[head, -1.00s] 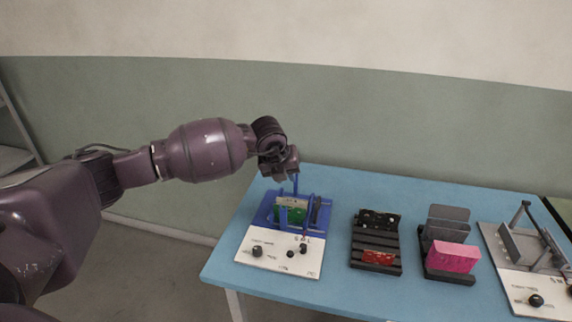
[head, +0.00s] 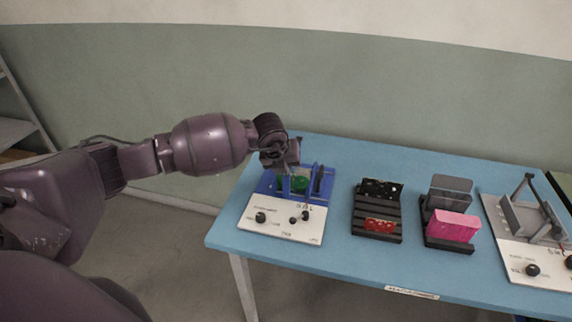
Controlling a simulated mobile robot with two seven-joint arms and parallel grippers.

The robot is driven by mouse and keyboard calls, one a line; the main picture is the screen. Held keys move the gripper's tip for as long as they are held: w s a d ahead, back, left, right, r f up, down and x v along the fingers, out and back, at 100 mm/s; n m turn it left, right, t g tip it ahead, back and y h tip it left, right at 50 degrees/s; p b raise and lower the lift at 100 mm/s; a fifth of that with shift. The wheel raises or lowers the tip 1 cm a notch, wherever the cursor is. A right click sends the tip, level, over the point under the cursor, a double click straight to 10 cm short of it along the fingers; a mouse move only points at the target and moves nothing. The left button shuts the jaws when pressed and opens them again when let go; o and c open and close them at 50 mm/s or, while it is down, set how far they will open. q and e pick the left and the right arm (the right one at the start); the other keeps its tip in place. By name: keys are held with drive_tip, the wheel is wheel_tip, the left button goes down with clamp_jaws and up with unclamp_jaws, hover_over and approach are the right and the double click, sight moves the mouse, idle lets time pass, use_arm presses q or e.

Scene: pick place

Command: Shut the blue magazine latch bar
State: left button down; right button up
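The blue magazine (head: 267,185) stands on a white-fronted panel (head: 283,225) at the left end of the table. A green board (head: 300,183) is partly visible inside its blue frame. My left gripper (head: 287,166) points down at the back of the blue magazine, at or just above its frame. It covers part of the latch bar, so I cannot tell the bar's exact angle or whether the gripper touches it. The fingers are too small and dark to show whether they are open or shut. My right gripper is out of view.
On the blue table (head: 340,250), a black rack (head: 364,223) holds a red board, and another rack (head: 449,244) holds a pink block and grey plates. A grey magazine (head: 522,222) with a raised bar stands at the right. The table front is mostly clear.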

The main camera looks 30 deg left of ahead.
use_arm(q)
drive_tip(key=shift+w+a+r, duration=0.15)
drive_tip(key=shift+w+a, duration=0.05)
idle(0.7)
drive_tip(key=c, duration=1.4)
unclamp_jaws()
drive_tip(key=o, duration=0.5)
drive_tip(key=shift+w+f, duration=0.2)
drive_tip(key=shift+c, duration=0.2)
drive_tip(key=shift+s+d, duration=0.1)
drive_tip(key=shift+s, duration=0.1)
drive_tip(key=shift+r, duration=0.15)
drive_tip(key=p+v, duration=0.1)
drive_tip(key=v, duration=0.9)
drive_tip(key=shift+s+r, duration=0.15)
drive_tip(key=shift+r, duration=0.1)
